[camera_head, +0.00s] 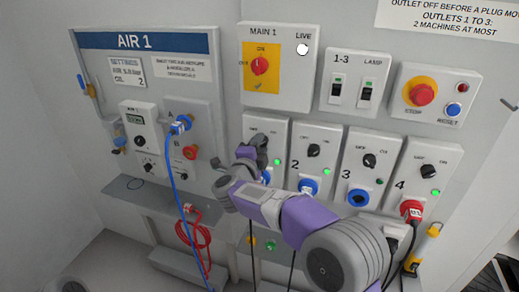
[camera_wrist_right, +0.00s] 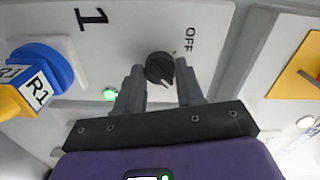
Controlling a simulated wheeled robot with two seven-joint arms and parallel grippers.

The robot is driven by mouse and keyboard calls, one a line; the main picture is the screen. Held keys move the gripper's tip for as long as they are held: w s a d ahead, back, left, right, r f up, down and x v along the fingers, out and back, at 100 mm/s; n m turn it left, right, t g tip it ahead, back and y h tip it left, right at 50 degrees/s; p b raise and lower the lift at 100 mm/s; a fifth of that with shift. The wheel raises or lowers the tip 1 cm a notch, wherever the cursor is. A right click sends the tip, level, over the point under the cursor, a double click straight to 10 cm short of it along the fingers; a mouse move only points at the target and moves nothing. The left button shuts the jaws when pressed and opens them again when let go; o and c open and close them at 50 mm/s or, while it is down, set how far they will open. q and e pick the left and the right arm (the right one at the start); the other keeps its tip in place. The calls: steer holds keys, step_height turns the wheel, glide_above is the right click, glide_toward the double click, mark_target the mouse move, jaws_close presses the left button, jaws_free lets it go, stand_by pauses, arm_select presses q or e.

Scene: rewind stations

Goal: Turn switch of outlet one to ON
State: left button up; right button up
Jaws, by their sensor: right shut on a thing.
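My right gripper (camera_wrist_right: 160,75) is shut on the switch, one finger on each side. In the head view, this gripper (camera_head: 258,142) is against the panel. The "ON" label does not show in the wrist view, and I cannot tell for sure which way the switch points. My left gripper is not in view.
A blue plug (camera_wrist_right: 48,68) with tag R1 sits in outlet one. Outlets two (camera_head: 300,131), three (camera_head: 352,142) and four (camera_head: 441,155) stand to the right. MAIN 1 (camera_head: 295,35) is above, the AIR 1 board (camera_head: 90,55) left, with a blue hose (camera_head: 175,190) hanging.

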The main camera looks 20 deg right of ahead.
stand_by(0.4)
steer(key=o, duration=1)
steer(key=shift+o, duration=0.2)
steer(key=shift+s+a, duration=0.1)
steer(key=p+v, duration=0.1)
steer(key=v, duration=0.6)
steer(key=shift+s+a+f, duration=0.1)
